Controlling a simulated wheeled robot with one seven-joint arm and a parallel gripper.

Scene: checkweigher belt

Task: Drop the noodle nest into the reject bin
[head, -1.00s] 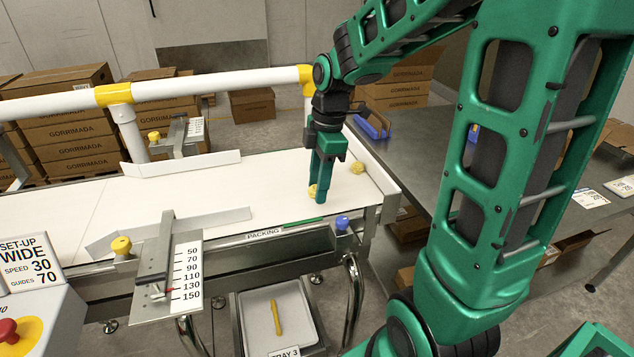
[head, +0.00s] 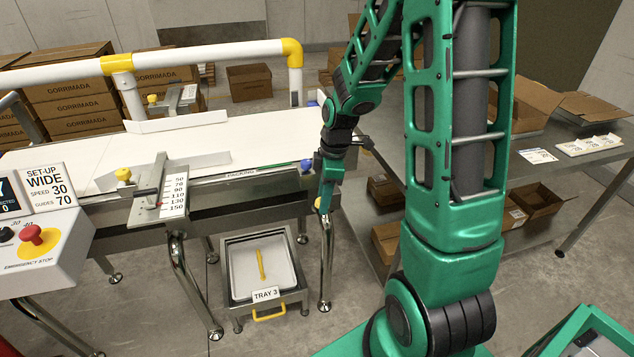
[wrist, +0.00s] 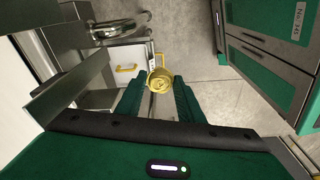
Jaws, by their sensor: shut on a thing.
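My gripper (head: 322,207) is shut on a yellow noodle nest (wrist: 159,81), pinched between the green fingertips in the wrist view. In the head view only a sliver of the nest (head: 317,203) shows beside the fingers. The gripper hangs off the near side of the belt, to the right of and above a floor tray (head: 235,290) marked TRAY 3. That tray holds one yellow stick-like piece (head: 260,265); the tray also shows beyond the nest in the wrist view (wrist: 128,55). No bin in view is labelled as reject.
The white belt (head: 230,140) with its guide rails is behind the gripper. A steel belt leg (head: 327,255) stands close to the gripper, right of the tray. A steel table (head: 520,170) with boxes is at the right. A control box with a red stop button (head: 32,234) is at left.

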